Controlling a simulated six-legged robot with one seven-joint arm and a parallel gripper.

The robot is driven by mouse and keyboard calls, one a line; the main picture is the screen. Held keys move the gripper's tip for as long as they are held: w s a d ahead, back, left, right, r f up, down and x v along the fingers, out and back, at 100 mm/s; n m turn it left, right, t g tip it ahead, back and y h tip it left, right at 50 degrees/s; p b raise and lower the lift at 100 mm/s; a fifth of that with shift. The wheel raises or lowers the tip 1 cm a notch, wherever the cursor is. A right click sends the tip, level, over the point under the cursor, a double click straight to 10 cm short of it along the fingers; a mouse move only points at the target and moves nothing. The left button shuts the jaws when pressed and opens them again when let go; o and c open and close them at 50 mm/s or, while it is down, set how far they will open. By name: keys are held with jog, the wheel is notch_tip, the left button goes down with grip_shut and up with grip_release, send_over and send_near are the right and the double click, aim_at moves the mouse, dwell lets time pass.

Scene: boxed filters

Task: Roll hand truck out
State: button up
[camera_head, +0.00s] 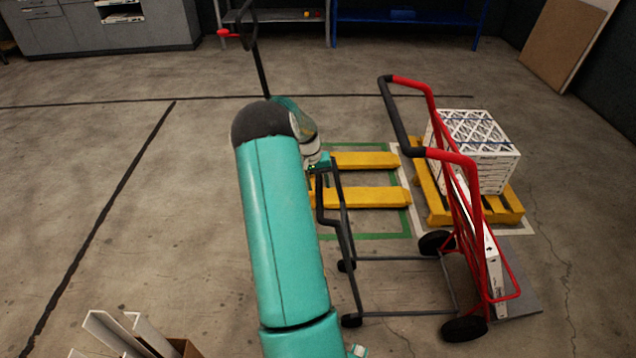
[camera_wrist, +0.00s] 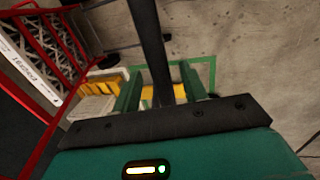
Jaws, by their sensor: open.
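The hand truck (camera_head: 452,158) stands right of centre, tilted back, with a red frame, black grip handle and black wheels. A thin dark support frame (camera_head: 400,258) with small casters extends left from it. A flat white box (camera_head: 492,265) stands on its toe plate; its red frame (camera_wrist: 48,27) shows at left in the wrist view. My gripper (camera_wrist: 160,78) is open, with a dark bar (camera_wrist: 150,35) running between its green fingers. I cannot tell whether the fingers touch it. In the head view my gripper (camera_head: 321,164) is at the support frame's upper left end, partly hidden by my arm.
Boxed filters (camera_head: 470,150) sit on a yellow pallet (camera_head: 512,208) behind the truck. Yellow bars (camera_head: 362,197) lie inside a green floor outline (camera_head: 375,236). A carton with white panels (camera_head: 120,335) is at bottom left. The floor at left (camera_head: 190,190) is clear.

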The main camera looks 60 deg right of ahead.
grip_shut()
